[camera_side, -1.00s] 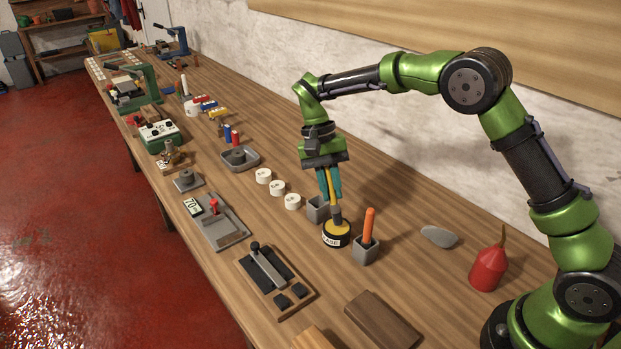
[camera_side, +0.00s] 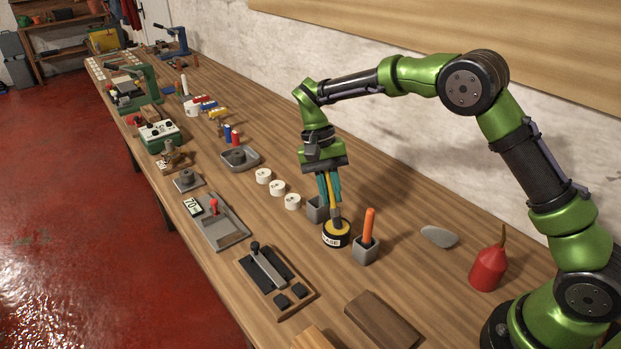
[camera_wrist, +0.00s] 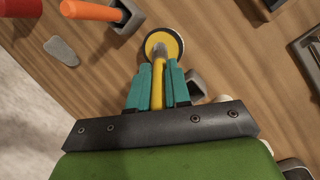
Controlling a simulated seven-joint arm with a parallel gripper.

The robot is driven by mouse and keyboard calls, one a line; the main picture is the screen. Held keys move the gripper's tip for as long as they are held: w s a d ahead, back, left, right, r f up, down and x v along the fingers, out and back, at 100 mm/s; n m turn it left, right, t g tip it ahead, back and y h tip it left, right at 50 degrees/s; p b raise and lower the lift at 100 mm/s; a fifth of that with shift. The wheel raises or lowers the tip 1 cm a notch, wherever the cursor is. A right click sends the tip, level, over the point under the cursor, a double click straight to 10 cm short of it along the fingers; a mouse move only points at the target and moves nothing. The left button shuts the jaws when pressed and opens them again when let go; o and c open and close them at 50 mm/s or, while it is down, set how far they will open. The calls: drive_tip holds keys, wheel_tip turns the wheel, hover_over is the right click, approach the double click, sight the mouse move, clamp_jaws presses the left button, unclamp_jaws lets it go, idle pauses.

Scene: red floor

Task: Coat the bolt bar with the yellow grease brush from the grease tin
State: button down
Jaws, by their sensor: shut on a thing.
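My gripper (camera_side: 327,187) is shut on the yellow grease brush (camera_side: 333,207) and holds it roughly upright. The brush handle also shows between the teal fingers in the wrist view (camera_wrist: 157,88). The brush head is down at the open top of the grease tin (camera_side: 337,235), a round black tin with yellow inside. I cannot tell how deep the bristles sit. The bolt bar (camera_side: 267,265), a grey bar with a black knob, lies on a wooden board with black pads, in front and to the left of the tin.
An orange-handled tool stands in a grey holder (camera_side: 366,250) right beside the tin. Another grey holder (camera_side: 316,211) is just behind the tin. A brown block (camera_side: 382,320), a grey flat stone (camera_side: 439,237) and a red oil bottle (camera_side: 488,268) are to the right. White rolls (camera_side: 278,188) lie left.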

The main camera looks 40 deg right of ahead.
idle(0.5)
drive_tip(key=shift+r, duration=3.5)
